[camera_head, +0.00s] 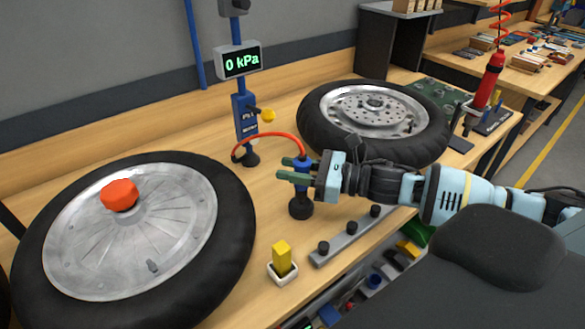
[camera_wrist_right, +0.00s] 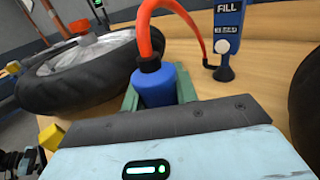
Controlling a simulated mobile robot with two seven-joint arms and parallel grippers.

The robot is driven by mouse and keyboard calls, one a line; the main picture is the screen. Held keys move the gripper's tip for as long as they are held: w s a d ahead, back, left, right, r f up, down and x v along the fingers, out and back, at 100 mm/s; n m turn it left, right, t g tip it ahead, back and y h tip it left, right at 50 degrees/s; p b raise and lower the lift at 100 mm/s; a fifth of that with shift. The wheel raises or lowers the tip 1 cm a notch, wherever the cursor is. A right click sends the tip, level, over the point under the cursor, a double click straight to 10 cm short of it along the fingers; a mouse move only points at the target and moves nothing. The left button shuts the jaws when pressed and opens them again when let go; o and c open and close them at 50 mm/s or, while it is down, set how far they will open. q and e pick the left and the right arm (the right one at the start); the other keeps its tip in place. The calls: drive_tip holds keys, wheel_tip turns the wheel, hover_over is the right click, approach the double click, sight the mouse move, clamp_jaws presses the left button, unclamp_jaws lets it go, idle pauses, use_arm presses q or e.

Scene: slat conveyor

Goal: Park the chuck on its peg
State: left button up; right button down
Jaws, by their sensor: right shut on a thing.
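The blue chuck (camera_head: 302,186) has a red hose (camera_head: 276,135) leaving its top and hangs upright in my right gripper (camera_head: 286,168). The green fingers are shut around the chuck; it also shows between them in the right wrist view (camera_wrist_right: 157,87). The chuck is right above a black round-based stand (camera_head: 301,207), which looks like the peg. The gripper hides part of the chuck, and I cannot tell whether it is seated on the peg. My left gripper is not in view.
A wheel with a red knob (camera_head: 119,194) lies at left, another wheel (camera_head: 374,112) behind right. The blue fill post (camera_head: 244,115) reads 0 kPa on its display (camera_head: 239,62). A yellow block (camera_head: 282,254) sits in a white holder, beside a grey rail with black knobs (camera_head: 345,243).

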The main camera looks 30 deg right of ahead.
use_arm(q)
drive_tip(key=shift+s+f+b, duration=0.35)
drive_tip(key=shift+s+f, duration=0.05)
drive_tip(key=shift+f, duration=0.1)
use_arm(e)
drive_tip(key=shift+f, duration=0.9)
idle(0.6)
drive_tip(key=c, duration=1)
unclamp_jaws()
drive_tip(key=shift+r, duration=0.1)
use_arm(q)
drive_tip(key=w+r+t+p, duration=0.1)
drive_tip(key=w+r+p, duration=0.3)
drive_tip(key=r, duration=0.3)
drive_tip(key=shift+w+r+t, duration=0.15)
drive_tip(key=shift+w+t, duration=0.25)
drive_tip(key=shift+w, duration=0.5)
use_arm(e)
drive_tip(key=shift+r, duration=5.5)
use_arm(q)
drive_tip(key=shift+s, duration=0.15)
use_arm(e)
drive_tip(key=shift+s+f, duration=0.1)
drive_tip(key=shift+f, duration=0.05)
